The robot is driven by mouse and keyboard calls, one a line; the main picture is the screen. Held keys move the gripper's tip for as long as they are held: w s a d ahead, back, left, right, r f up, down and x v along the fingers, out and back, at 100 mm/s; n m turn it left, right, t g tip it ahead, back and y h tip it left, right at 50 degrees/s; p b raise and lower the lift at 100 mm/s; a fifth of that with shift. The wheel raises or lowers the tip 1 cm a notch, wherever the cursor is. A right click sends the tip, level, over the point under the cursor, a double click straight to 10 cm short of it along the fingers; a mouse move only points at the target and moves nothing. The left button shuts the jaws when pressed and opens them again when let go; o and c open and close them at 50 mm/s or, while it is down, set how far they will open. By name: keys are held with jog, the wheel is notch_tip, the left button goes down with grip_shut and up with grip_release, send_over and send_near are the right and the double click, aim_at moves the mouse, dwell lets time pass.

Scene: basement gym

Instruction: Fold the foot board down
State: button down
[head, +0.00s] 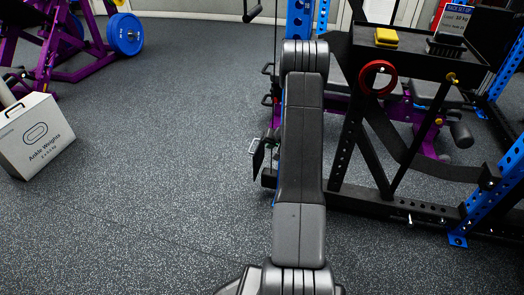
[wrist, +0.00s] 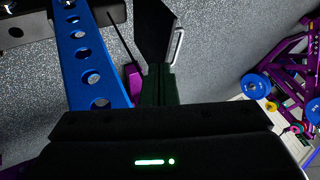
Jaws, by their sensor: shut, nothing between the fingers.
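The foot board (head: 258,157) looks like a small dark plate with a pale metal handle, standing steeply at the near left side of the rack, just left of my arm. In the wrist view the dark board (wrist: 145,25) is at the top, with its silver handle (wrist: 177,46) on its right edge. My gripper (wrist: 160,76) shows as dark, closed fingers just below the board in the picture, holding nothing. I cannot tell whether they touch the board.
A blue perforated upright (wrist: 88,60) stands close left of my fingers. The rack's dark shelf holds a yellow block (head: 386,38), with a red ring (head: 378,78) at its front. An ankle weights box (head: 38,135) stands at left. Floor between box and rack is clear.

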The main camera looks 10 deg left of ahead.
jog(key=b, duration=0.4)
send_near(258, 153)
notch_tip(258, 153, down, 3)
jog(key=a, duration=0.1)
jog(key=shift+w+a+f+b, duration=0.15)
jog(key=shift+w+a+b, duration=0.1)
jog(key=shift+w, duration=0.15)
jog(key=shift+w+a+f+b, duration=0.15)
jog(key=shift+w+a, duration=0.15)
jog(key=shift+w, duration=0.05)
jog(key=shift+a, duration=0.15)
